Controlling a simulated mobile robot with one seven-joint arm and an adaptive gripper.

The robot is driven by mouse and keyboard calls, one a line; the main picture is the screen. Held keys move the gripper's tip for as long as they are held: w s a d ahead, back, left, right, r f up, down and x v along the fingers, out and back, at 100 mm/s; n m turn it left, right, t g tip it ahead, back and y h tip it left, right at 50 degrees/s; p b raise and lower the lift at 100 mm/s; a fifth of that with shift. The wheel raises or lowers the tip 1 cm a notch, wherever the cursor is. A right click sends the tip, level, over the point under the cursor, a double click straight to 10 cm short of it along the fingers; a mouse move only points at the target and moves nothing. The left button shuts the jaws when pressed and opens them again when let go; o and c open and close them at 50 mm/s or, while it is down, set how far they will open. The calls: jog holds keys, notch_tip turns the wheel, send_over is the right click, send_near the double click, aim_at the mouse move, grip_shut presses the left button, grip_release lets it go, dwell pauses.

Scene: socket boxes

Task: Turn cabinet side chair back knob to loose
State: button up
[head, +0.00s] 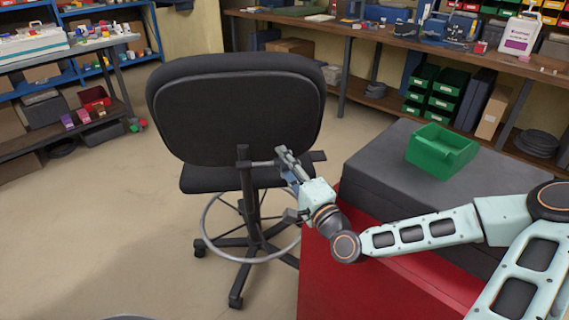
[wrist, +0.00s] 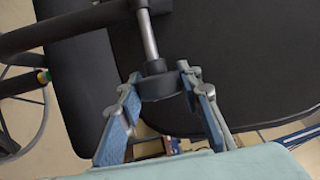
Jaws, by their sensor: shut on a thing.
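The black office chair (head: 235,110) stands left of the red cabinet (head: 370,280), its backrest toward me. Its back knob (wrist: 160,88) is a dark round cap on the end of a silver rod (wrist: 148,38) in the wrist view. My gripper (head: 289,166) reaches the chair behind the lower backrest, on the cabinet's side. In the wrist view, my gripper's (wrist: 159,76) two blue-grey fingers are shut on the knob, one on each side. In the head view the knob is hard to make out behind the fingers.
A green bin (head: 442,150) sits on the cabinet's grey top (head: 375,165). My arm passes low across the cabinet's near side. Workbenches and shelves with parts line the back and left. The floor (head: 120,225) left of the chair is clear.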

jog(key=o, duration=1.2)
jog(key=v, duration=0.7)
jog(key=shift+s+d, duration=0.15)
jog(key=shift+s, duration=0.1)
